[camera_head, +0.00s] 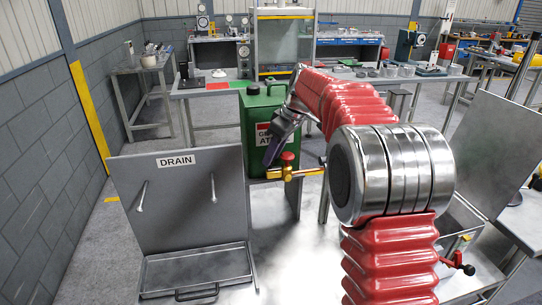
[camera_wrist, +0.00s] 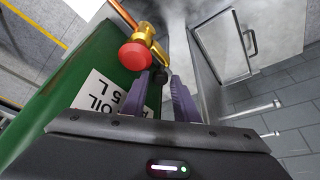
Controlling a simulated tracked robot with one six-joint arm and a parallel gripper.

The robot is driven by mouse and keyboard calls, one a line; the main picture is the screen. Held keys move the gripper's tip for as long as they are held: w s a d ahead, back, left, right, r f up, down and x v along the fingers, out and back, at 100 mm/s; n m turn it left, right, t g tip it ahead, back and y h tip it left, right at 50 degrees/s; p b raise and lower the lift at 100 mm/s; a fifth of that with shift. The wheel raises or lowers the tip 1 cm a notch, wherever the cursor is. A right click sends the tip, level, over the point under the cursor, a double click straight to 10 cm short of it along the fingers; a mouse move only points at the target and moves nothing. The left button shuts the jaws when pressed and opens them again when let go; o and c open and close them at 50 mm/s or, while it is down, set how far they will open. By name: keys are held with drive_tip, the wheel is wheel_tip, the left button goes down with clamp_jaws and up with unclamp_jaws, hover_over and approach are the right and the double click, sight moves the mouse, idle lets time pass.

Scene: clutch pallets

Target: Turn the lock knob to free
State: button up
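A red knob (camera_head: 287,156) sits on top of a brass valve (camera_head: 276,173) with a yellow arm, in front of a green oil can (camera_head: 255,125). In the wrist view the red knob (camera_wrist: 138,56) and brass valve (camera_wrist: 146,34) are just beyond my fingertips. My gripper (camera_head: 270,160) points down beside the knob, left of it in the head view. In the wrist view my gripper (camera_wrist: 162,78) has its two purple-grey fingers apart, with no knob seen between them. Whether a finger touches the brass is unclear. My wrist hides part of the can.
A grey panel marked DRAIN (camera_head: 180,200) stands upright at left, with two small handles and a shallow tray (camera_head: 196,268) at its foot. Another panel (camera_head: 492,150) stands at right. Workbenches line the back. Bare bright metal surface lies between the tray and my arm.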

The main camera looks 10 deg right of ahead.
drive_tip(key=shift+a+f, duration=0.1)
drive_tip(key=shift+f, duration=0.2)
drive_tip(key=shift+c, duration=0.4)
drive_tip(key=shift+w, duration=0.1)
clamp_jaws()
drive_tip(key=shift+a, duration=0.25)
drive_tip(key=shift+d, duration=0.2)
